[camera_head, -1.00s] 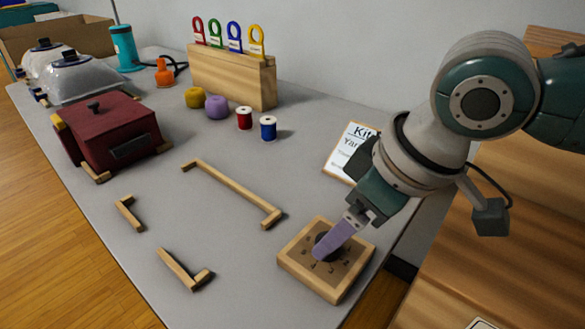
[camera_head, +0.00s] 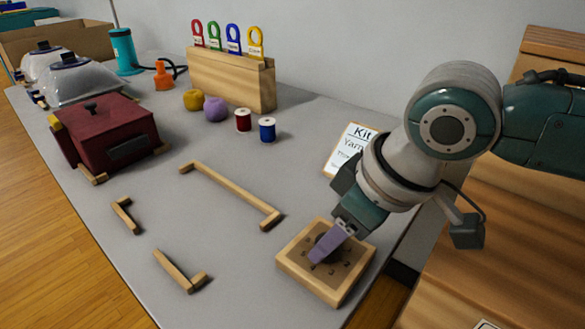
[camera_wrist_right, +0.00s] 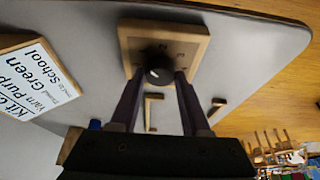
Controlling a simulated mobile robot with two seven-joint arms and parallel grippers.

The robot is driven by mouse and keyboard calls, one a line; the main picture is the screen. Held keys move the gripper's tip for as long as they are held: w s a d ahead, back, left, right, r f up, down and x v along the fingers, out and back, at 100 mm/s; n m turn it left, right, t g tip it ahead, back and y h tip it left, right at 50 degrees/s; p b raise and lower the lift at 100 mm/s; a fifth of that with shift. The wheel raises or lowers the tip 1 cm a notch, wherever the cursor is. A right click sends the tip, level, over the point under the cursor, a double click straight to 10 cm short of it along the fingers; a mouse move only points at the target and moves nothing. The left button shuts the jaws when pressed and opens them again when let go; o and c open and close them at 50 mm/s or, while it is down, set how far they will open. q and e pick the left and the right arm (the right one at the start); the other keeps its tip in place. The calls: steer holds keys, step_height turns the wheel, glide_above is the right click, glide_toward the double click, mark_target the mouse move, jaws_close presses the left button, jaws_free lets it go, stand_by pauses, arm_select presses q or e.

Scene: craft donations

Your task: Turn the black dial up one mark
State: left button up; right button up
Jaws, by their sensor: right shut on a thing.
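The black dial (camera_wrist_right: 158,72) sits on a square wooden plate (camera_head: 292,262) with marks around it, at the front right of the grey table. In the head view the dial is mostly hidden behind the purple fingers of my right gripper (camera_head: 320,254). In the right wrist view the two fingertips of that gripper (camera_wrist_right: 158,82) are on either side of the dial, shut on it. A pale pointer line shows on the dial's face, but I cannot tell which mark it points to. My left gripper is not in view.
Wooden corner pieces (camera_head: 232,193) lie left of the plate. A printed card (camera_head: 348,148) stands behind it. Thread spools (camera_head: 267,130), yarn balls, a dark red box (camera_head: 105,135) and a wooden tag holder (camera_head: 230,80) stand further back. The table's front edge is close to the plate.

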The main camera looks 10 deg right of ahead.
jaws_close()
steer(key=shift+s+r+m+p, duration=0.15)
steer(key=shift+m+p, duration=0.25)
steer(key=shift+p, duration=0.45)
steer(key=m+h+p, duration=0.1)
steer(key=m+p, duration=0.1)
steer(key=p, duration=0.2)
steer(key=shift+a+r+m+t, duration=0.1)
steer(key=shift+a+m+t, duration=0.05)
steer(key=shift+m+t, duration=0.25)
steer(key=shift+a+m+h+p, duration=0.1)
steer(key=shift+m+h+p, duration=0.5)
steer(key=shift+m+p, duration=0.55)
steer(key=shift+f+m+h+p, duration=0.15)
steer(key=shift+m+h+p, duration=0.1)
steer(key=shift+m, duration=0.5)
steer(key=shift+f+m+h+p, duration=0.15)
steer(key=shift+m+h+p, duration=0.1)
steer(key=shift+m, duration=0.45)
steer(key=o, duration=0.8)
jaws_free()
steer(key=shift+o, duration=0.2)
